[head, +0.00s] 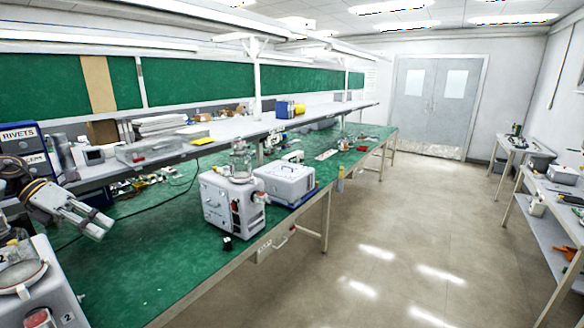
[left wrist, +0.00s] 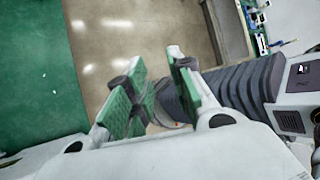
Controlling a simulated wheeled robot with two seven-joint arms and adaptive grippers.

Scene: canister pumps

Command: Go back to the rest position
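My left gripper (head: 100,226) comes in from the left in the head view, above the green bench, apart from the pumps. In the left wrist view its two green-padded fingers (left wrist: 155,75) stand apart with nothing held between them. A white canister pump (head: 222,206) with a clear jar (head: 241,160) on top stands upright on the bench at centre. Another white pump (head: 50,282) with a jar on top is cut off at the lower left, below the gripper. My right gripper is not in view.
A grey-white case (head: 285,183) stands beside the centre pump on the green bench (head: 140,270). A small black object (head: 227,243) lies in front of the pump. A raised shelf with boxes runs behind. Open floor (head: 400,240) and a side table (head: 550,190) are to the right.

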